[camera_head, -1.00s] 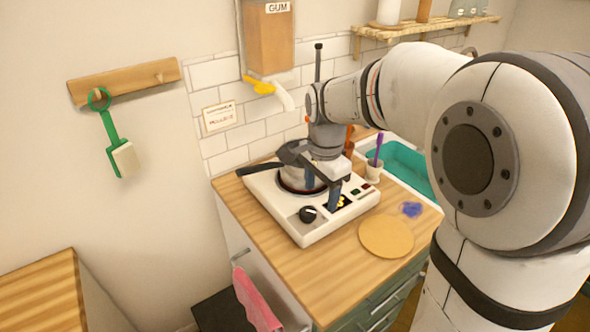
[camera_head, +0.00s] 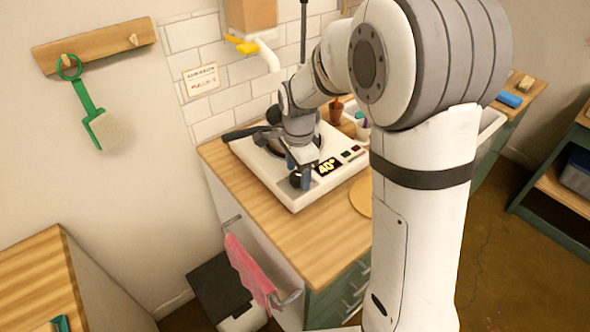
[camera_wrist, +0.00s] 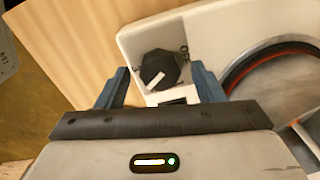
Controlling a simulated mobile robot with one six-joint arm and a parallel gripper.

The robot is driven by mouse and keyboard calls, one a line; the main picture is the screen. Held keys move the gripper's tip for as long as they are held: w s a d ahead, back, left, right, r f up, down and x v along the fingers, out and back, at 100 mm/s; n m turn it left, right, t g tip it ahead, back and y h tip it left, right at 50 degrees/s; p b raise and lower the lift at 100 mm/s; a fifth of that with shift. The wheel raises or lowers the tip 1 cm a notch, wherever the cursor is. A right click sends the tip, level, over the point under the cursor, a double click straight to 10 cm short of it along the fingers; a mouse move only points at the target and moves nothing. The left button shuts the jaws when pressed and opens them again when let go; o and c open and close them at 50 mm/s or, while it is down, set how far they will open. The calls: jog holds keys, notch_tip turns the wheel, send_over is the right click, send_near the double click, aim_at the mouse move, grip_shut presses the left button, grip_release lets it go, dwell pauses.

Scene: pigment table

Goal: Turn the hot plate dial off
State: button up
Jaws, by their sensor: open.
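The pointer slants to the lower left, and the OFF mark is at the dial's upper right. My gripper (camera_wrist: 162,88) is open, one finger on each side of the dial; I cannot tell whether they touch it. In the head view my gripper (camera_head: 297,175) is over the plate's front left corner and partly hides the dial.
A dark-handled pan (camera_head: 245,133) is on the hot plate behind my gripper. A round tan board (camera_head: 360,196) lies to the right, partly behind my arm. A pink towel (camera_head: 248,268) hangs at the counter's side. The left part of the counter top is clear.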

jog(key=shift+c, duration=0.2)
jog(key=c, duration=0.9)
jog(key=shift+s+a, duration=0.1)
jog(key=shift+a, duration=0.05)
jog(key=shift+c, duration=0.2)
